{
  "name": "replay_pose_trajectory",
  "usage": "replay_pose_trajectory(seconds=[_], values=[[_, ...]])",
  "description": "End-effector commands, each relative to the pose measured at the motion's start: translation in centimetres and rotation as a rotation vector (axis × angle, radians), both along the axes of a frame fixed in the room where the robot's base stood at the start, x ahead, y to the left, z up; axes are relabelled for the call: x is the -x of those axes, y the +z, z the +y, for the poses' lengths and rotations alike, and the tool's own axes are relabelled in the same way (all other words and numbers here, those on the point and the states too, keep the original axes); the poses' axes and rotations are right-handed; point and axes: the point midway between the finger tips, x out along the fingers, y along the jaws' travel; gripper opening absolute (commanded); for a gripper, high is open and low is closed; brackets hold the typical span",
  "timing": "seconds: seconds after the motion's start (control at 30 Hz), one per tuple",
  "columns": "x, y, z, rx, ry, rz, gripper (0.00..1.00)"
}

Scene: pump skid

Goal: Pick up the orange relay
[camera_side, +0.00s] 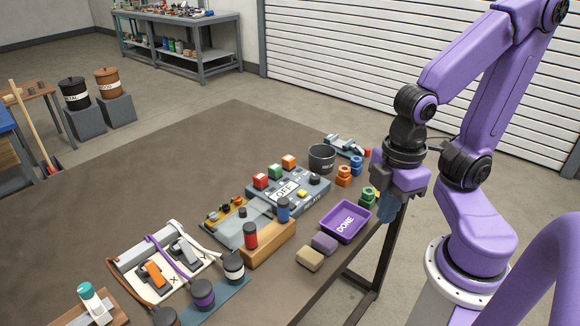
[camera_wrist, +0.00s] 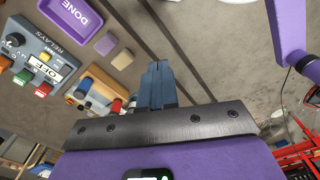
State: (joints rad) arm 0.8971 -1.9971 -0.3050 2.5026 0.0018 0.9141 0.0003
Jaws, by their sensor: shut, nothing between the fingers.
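The orange relay (camera_side: 289,161) is a small block on the back of the grey relay panel (camera_side: 318,187), in line with a green relay (camera_side: 275,170) and a red relay (camera_side: 261,181). In the wrist view the orange relay (camera_wrist: 4,62) is at the left edge, partly cut off. My gripper (camera_side: 386,221) has blue fingers pointing down, right of the panel and of the purple DONE tray (camera_side: 337,234). In the wrist view my gripper (camera_wrist: 158,66) shows its fingers together with nothing between them. It is well apart from the relay.
A dark bin (camera_side: 321,158) stands behind the panel. Orange, blue and green stacked pieces (camera_side: 343,175) stand between the panel and my gripper. A wooden block with red and blue cylinders (camera_side: 268,252) is in front of the panel.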

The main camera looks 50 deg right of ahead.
Motion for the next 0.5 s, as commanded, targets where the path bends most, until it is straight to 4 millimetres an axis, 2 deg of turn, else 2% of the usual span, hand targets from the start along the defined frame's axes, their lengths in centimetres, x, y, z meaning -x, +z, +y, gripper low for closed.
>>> replay_pose_trajectory(seconds=[0.37,0.5], values=[[-0.02,0.00,0.02,0.000,-0.001,0.000,0.00],[-0.02,0.00,0.02,0.000,-0.001,0.000,0.46]])
